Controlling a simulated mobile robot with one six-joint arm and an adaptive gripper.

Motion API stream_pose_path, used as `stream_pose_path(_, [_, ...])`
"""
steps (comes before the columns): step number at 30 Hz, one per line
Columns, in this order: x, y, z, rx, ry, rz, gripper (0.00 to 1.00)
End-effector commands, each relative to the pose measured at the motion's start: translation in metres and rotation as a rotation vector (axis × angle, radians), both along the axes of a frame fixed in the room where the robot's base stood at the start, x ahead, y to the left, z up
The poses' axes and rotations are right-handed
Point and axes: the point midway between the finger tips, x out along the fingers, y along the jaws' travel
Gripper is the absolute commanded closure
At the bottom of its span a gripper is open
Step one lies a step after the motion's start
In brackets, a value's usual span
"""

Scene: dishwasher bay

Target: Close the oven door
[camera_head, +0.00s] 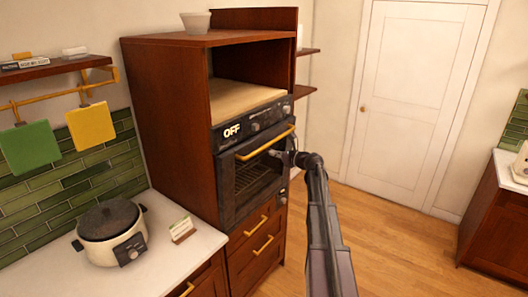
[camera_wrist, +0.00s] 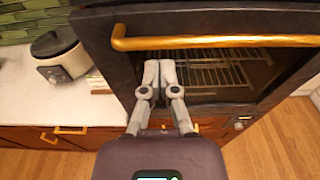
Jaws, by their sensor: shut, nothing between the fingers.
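The black oven door (camera_head: 227,190) has a gold handle (camera_head: 265,143) and a window with wire racks behind it. It stands upright in the tall wooden cabinet, shut or nearly shut; I cannot tell if a small gap is left at the top. In the wrist view the handle (camera_wrist: 215,42) runs across the top, above the window (camera_wrist: 225,80). My gripper (camera_wrist: 160,66) is shut and empty, its tips in front of the window, below the handle. In the head view my gripper (camera_head: 281,156) is at the door's right side. I cannot tell whether it touches the door.
The control panel (camera_head: 252,124) reads OFF above the door. Wooden drawers (camera_head: 257,245) with gold handles are below. A white counter (camera_head: 150,275) with a cooker (camera_head: 110,232) and a small card stand (camera_head: 182,229) is at left. The wooden floor (camera_head: 400,235) at right is clear.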

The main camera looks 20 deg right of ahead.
Motion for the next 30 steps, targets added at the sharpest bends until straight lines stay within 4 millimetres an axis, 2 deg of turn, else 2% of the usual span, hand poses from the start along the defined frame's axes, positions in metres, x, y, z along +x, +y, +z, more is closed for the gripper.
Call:
stream_pose_path(1, [-0.008, -0.002, 0.003, 0.0, 0.0, 0.0, 1.0])
stream_pose_path(7, [-0.022, -0.011, 0.006, 0.0, -0.001, 0.0, 1.0])
stream_pose_path(23, [-0.028, -0.012, 0.005, 0.001, 0.001, 0.002, 1.0])
stream_pose_path(30, [-0.054, -0.013, -0.011, -0.004, 0.013, 0.002, 1.0])
